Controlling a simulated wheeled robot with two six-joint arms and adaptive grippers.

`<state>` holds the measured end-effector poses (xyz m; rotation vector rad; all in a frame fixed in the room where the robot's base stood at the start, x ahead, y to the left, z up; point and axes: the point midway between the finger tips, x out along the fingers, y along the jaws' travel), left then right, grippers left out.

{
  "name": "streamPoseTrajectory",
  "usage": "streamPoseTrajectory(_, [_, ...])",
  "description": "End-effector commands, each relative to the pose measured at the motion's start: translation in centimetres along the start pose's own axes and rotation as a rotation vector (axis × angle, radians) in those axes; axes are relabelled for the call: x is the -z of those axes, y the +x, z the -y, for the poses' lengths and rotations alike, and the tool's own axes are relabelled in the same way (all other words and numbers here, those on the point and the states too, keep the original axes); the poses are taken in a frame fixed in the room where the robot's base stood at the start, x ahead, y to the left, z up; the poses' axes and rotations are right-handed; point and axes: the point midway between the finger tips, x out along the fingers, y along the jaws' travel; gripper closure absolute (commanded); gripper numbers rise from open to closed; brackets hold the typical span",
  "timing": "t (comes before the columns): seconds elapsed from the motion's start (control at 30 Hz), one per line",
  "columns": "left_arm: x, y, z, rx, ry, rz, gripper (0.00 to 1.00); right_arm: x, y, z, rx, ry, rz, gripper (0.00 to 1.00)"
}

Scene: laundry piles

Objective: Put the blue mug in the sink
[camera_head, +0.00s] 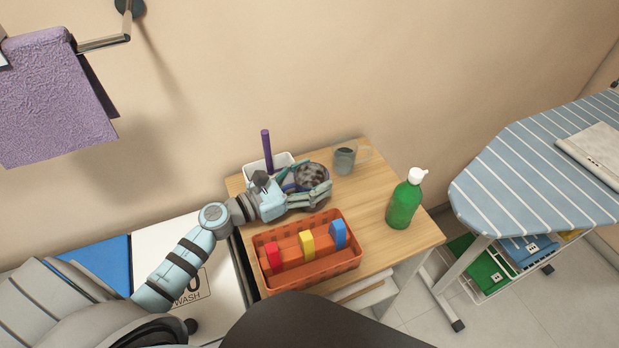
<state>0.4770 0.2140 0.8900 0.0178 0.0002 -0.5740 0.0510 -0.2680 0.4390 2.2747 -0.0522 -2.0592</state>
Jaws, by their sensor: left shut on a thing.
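My left gripper (322,190) is over the wooden table top and is shut on a rounded blue-purple thing with a dark, mottled middle, which looks like the blue mug (291,181). The fingers cover much of it, and I cannot tell whether it touches the table. No sink is in view. My right gripper is not in view.
A clear grey mug (344,159) stands just behind my left gripper. A white holder (254,170) with a purple stick is to its left. An orange basket (308,282) with coloured blocks is in front. A green pump bottle (404,203) stands right. A striped ironing board (522,165) is farther right.

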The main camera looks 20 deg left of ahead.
Motion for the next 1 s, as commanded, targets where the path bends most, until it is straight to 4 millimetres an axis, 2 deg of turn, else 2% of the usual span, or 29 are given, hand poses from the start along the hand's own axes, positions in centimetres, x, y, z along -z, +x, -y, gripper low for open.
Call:
streamPoseTrajectory(0.07, [0.3, 0.0, 0.0, 0.000, 0.000, 0.001, 0.74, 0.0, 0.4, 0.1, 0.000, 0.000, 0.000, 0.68])
streamPoseTrajectory(0.1, [0.4, 0.0, 0.0, 0.000, 0.000, 0.000, 0.34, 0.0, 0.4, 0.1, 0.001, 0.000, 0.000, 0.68])
streamPoseTrajectory(0.2, [0.3, 0.0, 0.0, 0.000, 0.000, -0.001, 0.18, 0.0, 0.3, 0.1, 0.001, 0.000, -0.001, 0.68])
streamPoseTrajectory(0.23, [0.3, 0.0, 0.0, 0.000, 0.000, -0.001, 0.15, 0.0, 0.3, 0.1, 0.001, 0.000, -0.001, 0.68])
streamPoseTrajectory(0.53, [0.2, 0.0, 0.0, -0.001, 0.000, -0.001, 0.15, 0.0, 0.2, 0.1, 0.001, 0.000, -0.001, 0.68])
streamPoseTrajectory(0.63, [-0.3, 0.0, 0.0, -0.001, 0.000, -0.001, 0.15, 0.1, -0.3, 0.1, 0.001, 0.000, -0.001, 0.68])
streamPoseTrajectory(0.77, [0.3, -1.9, -0.1, 0.000, 0.003, -0.005, 0.15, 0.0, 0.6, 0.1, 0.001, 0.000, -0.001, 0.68])
streamPoseTrajectory(0.97, [0.6, -6.3, 0.1, 0.005, 0.001, -0.009, 0.15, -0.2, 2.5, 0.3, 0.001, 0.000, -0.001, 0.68])
streamPoseTrajectory(1.0, [0.3, -6.8, 0.1, 0.004, 0.001, -0.006, 0.15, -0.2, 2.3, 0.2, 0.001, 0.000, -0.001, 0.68])
